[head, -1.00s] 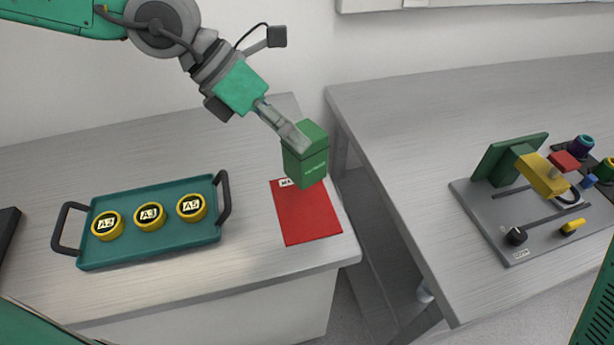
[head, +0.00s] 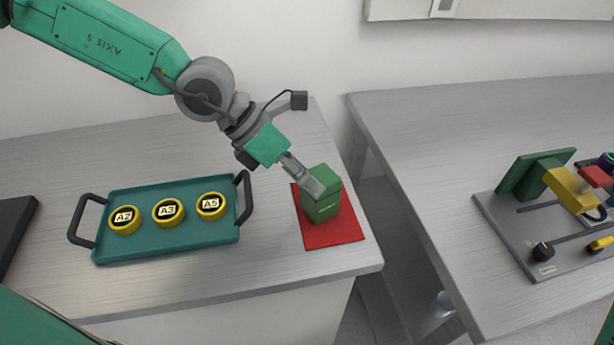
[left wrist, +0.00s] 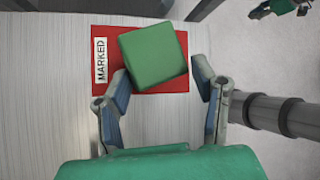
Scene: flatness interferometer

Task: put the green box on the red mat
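The green box (head: 322,203) stands upright on the red mat (head: 338,236), towards the mat's back part. In the left wrist view the box (left wrist: 154,55) sits turned at an angle over the red mat (left wrist: 184,42), beside the white "MARKED" label. My left gripper (head: 315,183) is at the top of the box. In the left wrist view its fingers (left wrist: 160,76) are spread on either side of the box, with a gap on the right; the left finger is close to or touching a corner. My right gripper is not in view.
A teal tray (head: 112,252) with dark handles holds yellow ring-shaped pieces (head: 168,212) left of the mat. A second table (head: 430,150) stands to the right across a gap, bearing a grey instrument base (head: 515,240). A dark flat object (head: 14,225) lies far left.

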